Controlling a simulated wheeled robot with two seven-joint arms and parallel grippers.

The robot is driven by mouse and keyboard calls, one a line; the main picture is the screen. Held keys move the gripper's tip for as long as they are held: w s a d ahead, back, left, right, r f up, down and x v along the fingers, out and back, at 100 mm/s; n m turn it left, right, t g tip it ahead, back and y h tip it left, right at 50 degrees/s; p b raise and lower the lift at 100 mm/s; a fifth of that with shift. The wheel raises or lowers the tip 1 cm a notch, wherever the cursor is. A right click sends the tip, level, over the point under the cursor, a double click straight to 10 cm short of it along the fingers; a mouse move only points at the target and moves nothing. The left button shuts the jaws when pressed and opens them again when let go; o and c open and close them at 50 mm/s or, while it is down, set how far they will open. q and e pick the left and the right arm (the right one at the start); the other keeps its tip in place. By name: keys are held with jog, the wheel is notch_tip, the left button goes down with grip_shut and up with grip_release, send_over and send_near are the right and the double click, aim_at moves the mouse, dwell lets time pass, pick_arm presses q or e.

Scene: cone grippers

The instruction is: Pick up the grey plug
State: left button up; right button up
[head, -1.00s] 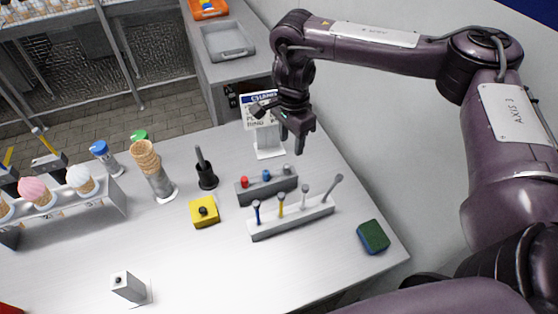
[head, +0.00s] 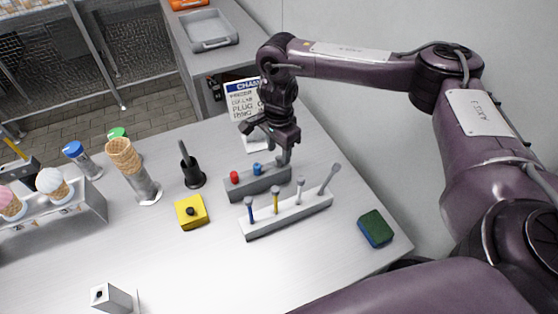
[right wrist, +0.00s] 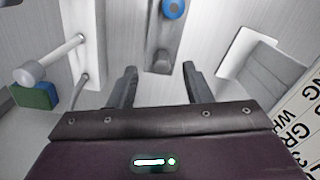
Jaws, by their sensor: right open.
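The grey plug (right wrist: 162,62) stands in the end of a grey block (right wrist: 163,32), beside a blue plug (right wrist: 173,8). In the right wrist view it sits ahead of and between the two spread fingers of my right gripper (right wrist: 160,75), apart from both. In the head view the right gripper (head: 282,152) hangs over the far right end of the block (head: 245,187) and mostly hides the grey plug. The red plug (head: 234,177) and blue plug (head: 257,169) show there. The right gripper is open and empty. My left gripper is out of view.
A white rack (head: 290,217) of upright sticks stands just in front of the block. A printed sign (head: 243,100) stands behind the gripper. A black holder (head: 193,178), a yellow block (head: 191,212) and a green-blue sponge (head: 376,228) are nearby. The front table is mostly clear.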

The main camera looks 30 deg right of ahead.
notch_tip(320, 180, down, 2)
jog(key=shift+w+f, duration=0.1)
jog(key=shift+w, duration=0.05)
grip_shut()
dwell(0.4)
